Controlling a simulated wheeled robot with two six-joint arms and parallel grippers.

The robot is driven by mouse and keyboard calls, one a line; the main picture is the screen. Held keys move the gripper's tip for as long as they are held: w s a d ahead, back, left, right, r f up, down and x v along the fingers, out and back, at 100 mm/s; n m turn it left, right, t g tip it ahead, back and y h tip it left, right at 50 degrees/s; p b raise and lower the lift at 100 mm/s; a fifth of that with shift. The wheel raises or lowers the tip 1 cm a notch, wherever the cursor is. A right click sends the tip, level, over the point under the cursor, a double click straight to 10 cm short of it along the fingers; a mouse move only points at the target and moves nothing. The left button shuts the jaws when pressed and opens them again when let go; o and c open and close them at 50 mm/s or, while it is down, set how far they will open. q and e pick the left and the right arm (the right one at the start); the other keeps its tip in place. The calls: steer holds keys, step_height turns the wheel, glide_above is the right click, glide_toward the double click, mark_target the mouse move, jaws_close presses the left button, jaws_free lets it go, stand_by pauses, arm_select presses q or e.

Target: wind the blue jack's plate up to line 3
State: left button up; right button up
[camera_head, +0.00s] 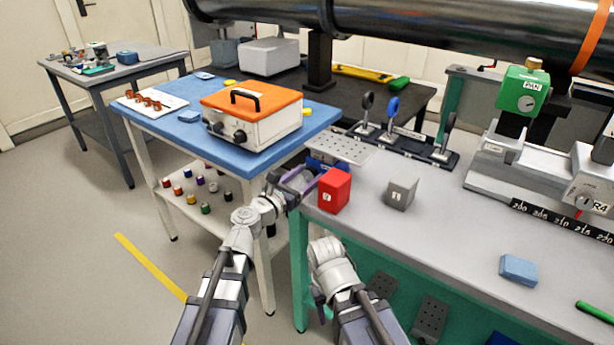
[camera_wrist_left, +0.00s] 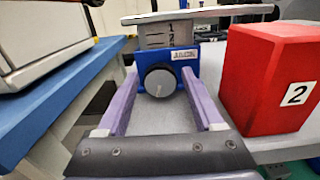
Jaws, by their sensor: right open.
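The blue jack (camera_head: 322,163) stands at the left end of the grey bench, its perforated metal plate (camera_head: 343,148) on top. The jack's dark round knob (camera_wrist_left: 160,80) faces my left gripper. My left gripper (camera_head: 300,180) is open, its purple fingers either side of the knob, with small gaps near the tips. My right gripper (camera_head: 318,294) hangs low in front of the bench, mostly hidden by its wrist.
A red block (camera_head: 334,190) marked 2 stands close right of my left gripper. A grey block (camera_head: 402,190) marked 1 is further right. Optics on a black rail (camera_head: 410,140) stand behind. A blue table (camera_head: 180,128) with an orange-topped box (camera_head: 252,115) is to the left.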

arm_select(q)
jaws_close()
stand_by(0.3)
steer(key=m, duration=0.3)
steer(key=shift+m, duration=0.4)
steer(key=shift+d+m, duration=0.1)
steer(key=shift+m, duration=1.7)
steer(key=shift+o, duration=1.2)
jaws_free()
steer(key=shift+s, duration=0.1)
